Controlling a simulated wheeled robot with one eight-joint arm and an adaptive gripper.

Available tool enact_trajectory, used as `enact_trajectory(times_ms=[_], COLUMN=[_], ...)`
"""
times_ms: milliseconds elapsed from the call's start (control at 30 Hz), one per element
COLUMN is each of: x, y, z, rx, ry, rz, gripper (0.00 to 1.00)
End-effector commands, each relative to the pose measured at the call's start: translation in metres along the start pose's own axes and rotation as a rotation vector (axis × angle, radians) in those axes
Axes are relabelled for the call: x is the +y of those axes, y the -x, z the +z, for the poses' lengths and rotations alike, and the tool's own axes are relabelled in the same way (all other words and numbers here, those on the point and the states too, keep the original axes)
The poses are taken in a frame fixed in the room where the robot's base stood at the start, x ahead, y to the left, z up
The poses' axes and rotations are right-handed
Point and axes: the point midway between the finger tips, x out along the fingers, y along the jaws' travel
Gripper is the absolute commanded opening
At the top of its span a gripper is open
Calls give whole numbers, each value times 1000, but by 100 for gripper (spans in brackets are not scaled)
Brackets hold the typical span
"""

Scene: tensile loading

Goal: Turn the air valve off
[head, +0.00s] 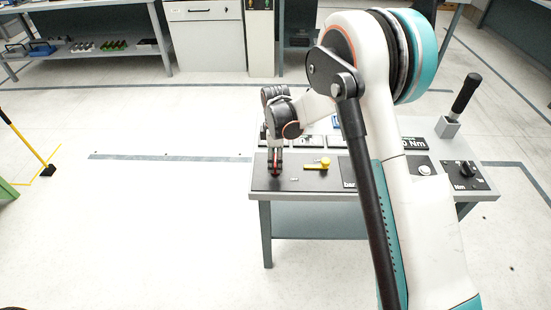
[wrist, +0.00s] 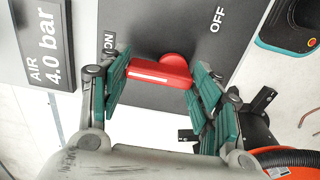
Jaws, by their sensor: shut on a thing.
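The air valve's red handle (wrist: 158,72) sits on a black panel (wrist: 165,22) with ON and OFF lettering. In the wrist view its bar runs left from the round pivot, below the ON label, with OFF to the upper right. My gripper (wrist: 163,85) is shut on the handle, its green finger pads on either side of it. In the head view my gripper (head: 276,155) points down at the bench's left end, over the red handle (head: 275,170), which is partly hidden.
A display reading AIR 4.0 bar (wrist: 42,42) stands beside the panel. A yellow lever (head: 318,164) lies right of my gripper on the grey bench (head: 258,196). A black knob (head: 467,168) and a black-handled lever (head: 465,95) are at the right end.

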Motion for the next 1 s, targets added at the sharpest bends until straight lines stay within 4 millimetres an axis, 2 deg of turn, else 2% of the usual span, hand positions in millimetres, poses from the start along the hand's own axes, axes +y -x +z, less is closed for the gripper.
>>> enact_trajectory(times_ms=[367, 1000], x=[0, -4], y=[0, -1], z=[2, 10], rx=[0, 0], ry=[-137, -724], rz=[-1, -1], gripper=[34, 34])
